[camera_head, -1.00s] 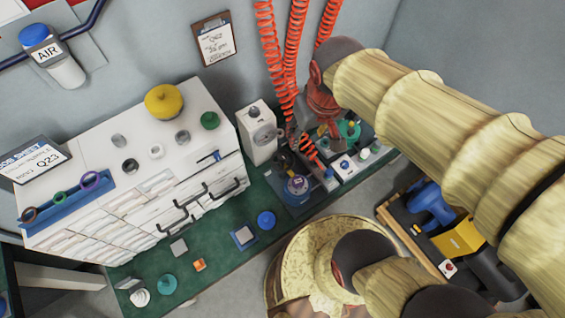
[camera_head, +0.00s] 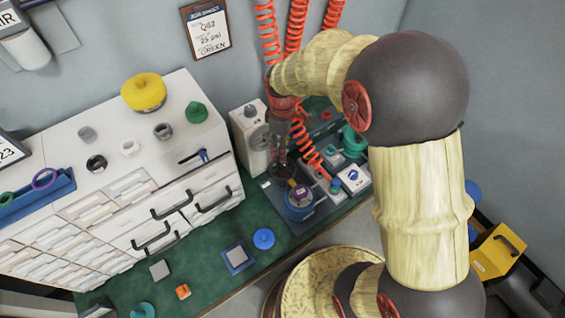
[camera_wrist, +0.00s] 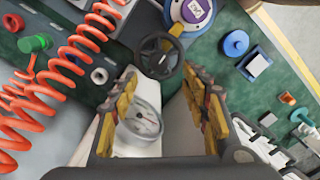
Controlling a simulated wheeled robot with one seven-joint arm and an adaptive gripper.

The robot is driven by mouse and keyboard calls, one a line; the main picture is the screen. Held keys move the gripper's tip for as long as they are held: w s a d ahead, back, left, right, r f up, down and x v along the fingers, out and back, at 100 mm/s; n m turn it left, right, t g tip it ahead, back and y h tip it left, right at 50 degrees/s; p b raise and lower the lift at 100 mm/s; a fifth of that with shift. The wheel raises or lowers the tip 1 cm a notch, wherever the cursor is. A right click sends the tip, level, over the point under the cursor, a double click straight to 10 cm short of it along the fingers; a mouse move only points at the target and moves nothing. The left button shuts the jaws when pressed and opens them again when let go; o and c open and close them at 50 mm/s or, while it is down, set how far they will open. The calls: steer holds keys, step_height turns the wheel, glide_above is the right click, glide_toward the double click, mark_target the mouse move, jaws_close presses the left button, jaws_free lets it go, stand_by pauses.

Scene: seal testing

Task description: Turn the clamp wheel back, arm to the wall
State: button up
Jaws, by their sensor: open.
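The clamp wheel (camera_wrist: 158,55) is a small black spoked handwheel. In the wrist view it lies just beyond my fingertips, near the middle. My gripper (camera_wrist: 160,78) is open, with yellow-padded fingers apart and nothing between the tips. I cannot tell whether a fingertip touches the wheel.
A white box with a round dial (camera_head: 250,138) stands left of my gripper; its dial (camera_wrist: 141,122) shows between my fingers. Red coiled hoses (camera_head: 304,140) hang close by. A white drawer cabinet (camera_head: 120,190) stands left. A blue round part (camera_head: 263,238) lies on the green bench.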

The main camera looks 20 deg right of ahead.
mark_target(284, 170)
steer(key=shift+f+n, duration=0.15)
steer(key=shift+n, duration=0.65)
step_height(284, 170, down, 8)
steer(key=b, duration=0.3)
steer(key=shift+r, duration=0.2)
steer(key=c, duration=1.1)
jaws_close()
